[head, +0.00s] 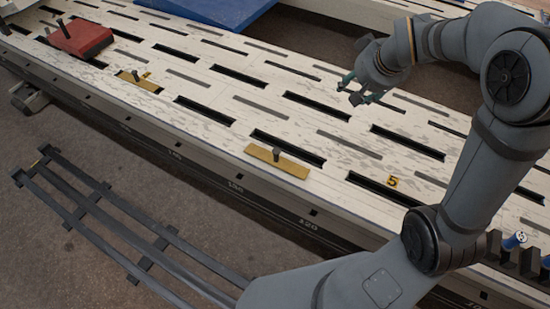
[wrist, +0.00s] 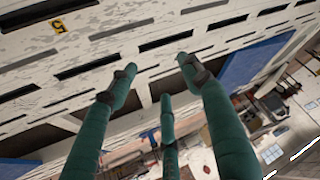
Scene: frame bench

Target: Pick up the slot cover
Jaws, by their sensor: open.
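A yellow slot cover (head: 277,161) with a dark upright knob lies near the bench's front edge, just in front of an open dark slot. A second yellow plate with a knob (head: 140,81) lies farther left, at another slot. My gripper (head: 353,88) is above the bench, behind and to the right of the nearer cover, well apart from it. Its green fingers are spread and empty, and they also show in the wrist view (wrist: 157,66). I make out no slot cover in the wrist view.
The pale, worn bench (head: 225,128) has rows of open slots. A yellow tag marked 5 (head: 392,182) is at the right. A red block (head: 80,38) sits at the far left, and a blue panel (head: 205,10) at the back. A dark rail frame (head: 125,208) is at the lower left.

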